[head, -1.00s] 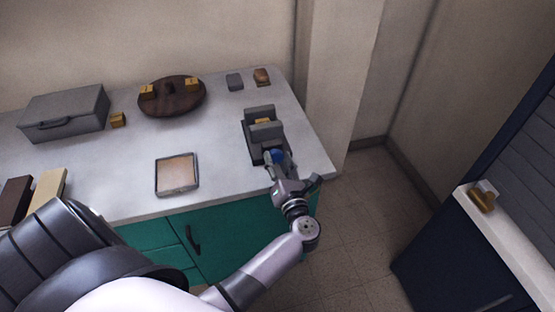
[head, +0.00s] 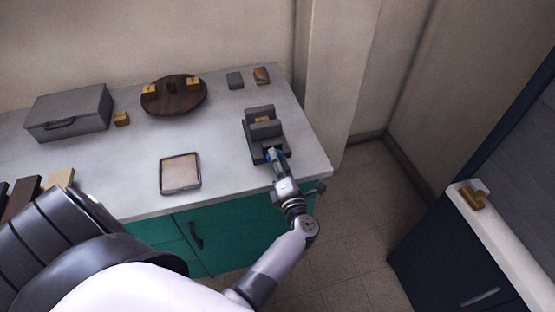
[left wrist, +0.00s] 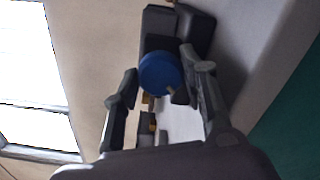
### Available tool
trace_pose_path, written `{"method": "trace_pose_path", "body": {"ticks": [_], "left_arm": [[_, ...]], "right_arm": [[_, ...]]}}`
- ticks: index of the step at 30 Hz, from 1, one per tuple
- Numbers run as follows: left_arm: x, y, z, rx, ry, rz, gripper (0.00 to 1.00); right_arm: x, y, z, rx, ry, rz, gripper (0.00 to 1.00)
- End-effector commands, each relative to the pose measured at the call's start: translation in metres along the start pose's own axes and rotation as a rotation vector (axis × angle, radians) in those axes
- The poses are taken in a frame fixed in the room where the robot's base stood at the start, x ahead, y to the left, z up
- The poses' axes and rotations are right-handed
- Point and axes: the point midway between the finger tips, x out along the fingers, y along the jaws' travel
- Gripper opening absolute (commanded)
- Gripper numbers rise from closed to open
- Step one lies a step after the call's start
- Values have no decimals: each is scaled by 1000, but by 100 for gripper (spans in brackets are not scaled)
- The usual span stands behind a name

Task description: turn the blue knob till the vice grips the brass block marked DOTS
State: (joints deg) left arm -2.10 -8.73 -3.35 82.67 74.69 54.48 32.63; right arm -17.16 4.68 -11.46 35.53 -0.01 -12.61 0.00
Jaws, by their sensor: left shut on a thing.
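The grey vice (head: 253,143) stands near the right end of the table, with a brass block (head: 263,119) between its two jaws. I cannot read the block's mark or tell whether both jaws touch it. The blue knob (left wrist: 159,74) is on the vice's front end. My left gripper (head: 276,158) is at that end, shut on the knob. In the left wrist view its fingers (left wrist: 160,70) lie on either side of the knob and the vice is partly hidden behind it. My right gripper is not in view.
A round brown board (head: 190,103) with brass blocks stands at the back, beside a grey case (head: 68,112). A shallow tray (head: 180,188) lies left of the vice. A small brass block (head: 121,119) sits by the case. A dark cabinet (head: 440,240) is at right across the floor.

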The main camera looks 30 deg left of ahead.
Motion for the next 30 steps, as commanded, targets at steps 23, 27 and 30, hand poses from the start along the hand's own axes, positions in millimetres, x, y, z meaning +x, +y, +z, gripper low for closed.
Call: {"method": "trace_pose_path", "body": {"ticks": [23,27,30], "left_arm": [[0,-1,0,12,0,-1,59],[0,-1,0,12,-1,-2,60],[-1,-1,0,12,0,-3,60]], "right_arm": [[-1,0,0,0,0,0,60],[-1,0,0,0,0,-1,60],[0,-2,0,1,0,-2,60]]}}
